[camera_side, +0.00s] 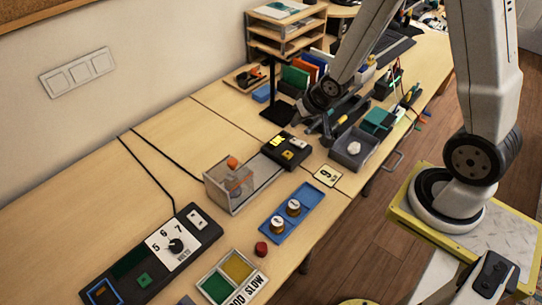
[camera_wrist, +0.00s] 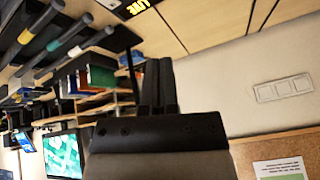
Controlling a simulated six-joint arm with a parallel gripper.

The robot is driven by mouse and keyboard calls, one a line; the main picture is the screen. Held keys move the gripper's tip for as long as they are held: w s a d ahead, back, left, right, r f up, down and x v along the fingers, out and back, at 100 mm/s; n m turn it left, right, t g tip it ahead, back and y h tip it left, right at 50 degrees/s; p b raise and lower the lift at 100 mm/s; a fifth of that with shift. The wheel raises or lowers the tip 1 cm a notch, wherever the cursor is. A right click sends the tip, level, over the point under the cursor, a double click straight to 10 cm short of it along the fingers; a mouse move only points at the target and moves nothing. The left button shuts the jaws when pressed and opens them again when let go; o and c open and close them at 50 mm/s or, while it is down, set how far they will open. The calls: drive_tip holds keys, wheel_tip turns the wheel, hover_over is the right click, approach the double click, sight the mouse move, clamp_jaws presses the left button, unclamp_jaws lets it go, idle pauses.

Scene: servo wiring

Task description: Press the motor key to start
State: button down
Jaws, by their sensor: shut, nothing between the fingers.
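A black control box (camera_side: 287,149) stands near the middle of the bench in the side view, with a lit yellow display, a yellow key (camera_side: 288,155) and a pale key (camera_side: 298,143). I cannot tell which is the motor key. A black edge with lit yellow characters (camera_wrist: 139,7) shows at the top of the wrist view. My gripper (camera_wrist: 158,64) is shut and empty, its dark fingers side by side in the wrist view. In the side view my wrist (camera_side: 325,93) is above and behind the box, apart from it; the fingertips are hard to make out there.
A clear case (camera_side: 229,187) with an orange part adjoins the box. A blue tray (camera_side: 291,213) with two round pieces, a red button (camera_side: 261,249) and a volts dial unit (camera_side: 150,258) lie in front. Tools and a grey bin (camera_side: 354,149) are at right; a shelf (camera_side: 285,30) stands behind.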

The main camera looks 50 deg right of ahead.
sight(290, 155)
drive_tip(key=w+d+f+m+t+y, duration=0.1)
drive_tip(key=w+d+f+m+t, duration=0.1)
drive_tip(key=f, duration=0.4)
drive_tip(key=shift+w+d+f+m+t, duration=0.15)
drive_tip(key=shift+w+d+m+t, duration=0.3)
drive_tip(key=shift+w+m, duration=0.5)
drive_tip(key=shift+w+a, duration=0.1)
drive_tip(key=shift+w, duration=0.05)
drive_tip(key=shift+f, duration=0.15)
drive_tip(key=shift+f, duration=4.25)
